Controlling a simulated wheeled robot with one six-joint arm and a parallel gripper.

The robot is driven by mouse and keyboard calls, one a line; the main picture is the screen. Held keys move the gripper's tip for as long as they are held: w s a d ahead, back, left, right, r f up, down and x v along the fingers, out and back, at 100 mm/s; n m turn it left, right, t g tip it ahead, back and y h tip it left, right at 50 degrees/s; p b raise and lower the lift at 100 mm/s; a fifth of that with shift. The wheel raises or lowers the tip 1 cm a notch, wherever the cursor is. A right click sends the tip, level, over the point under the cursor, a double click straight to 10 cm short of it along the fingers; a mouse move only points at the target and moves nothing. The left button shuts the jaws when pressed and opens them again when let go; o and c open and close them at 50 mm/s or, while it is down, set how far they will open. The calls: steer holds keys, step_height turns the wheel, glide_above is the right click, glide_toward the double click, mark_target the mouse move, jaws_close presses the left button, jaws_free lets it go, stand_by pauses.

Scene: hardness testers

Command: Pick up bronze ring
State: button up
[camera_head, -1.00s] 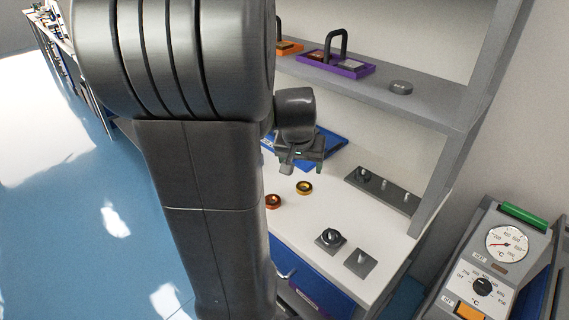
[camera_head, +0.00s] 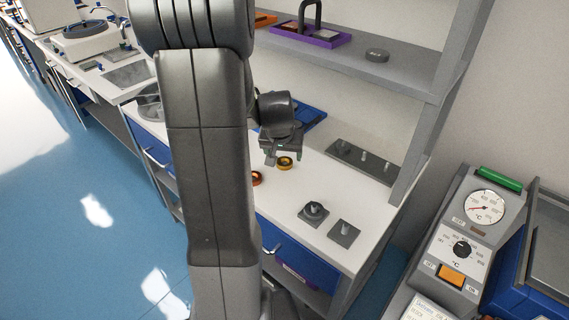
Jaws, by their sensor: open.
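Two small rings lie on the white bench top: a reddish-brown ring (camera_head: 257,178), partly hidden behind my arm, and a yellow-gold ring (camera_head: 285,163) to its right. The reddish-brown one looks closest to bronze, but I cannot tell for certain from the colour. My gripper (camera_head: 284,156) points down, open and empty, just above and behind the yellow-gold ring in the picture. The reddish-brown ring is to the lower left of the gripper. I cannot tell the exact height of the fingertips over the bench.
A blue tray (camera_head: 308,118) lies behind the gripper. A long dark plate with several pegs (camera_head: 346,154) is to the right. Two small square peg plates (camera_head: 314,214) (camera_head: 344,233) stand nearer the front edge. A shelf (camera_head: 400,70) overhangs the back, held by a grey upright.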

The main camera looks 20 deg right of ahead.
mark_target(285, 162)
steer(key=shift+x, duration=1.75)
steer(key=shift+c, duration=0.2)
steer(key=c, duration=1.2)
steer(key=shift+w+r, duration=0.1)
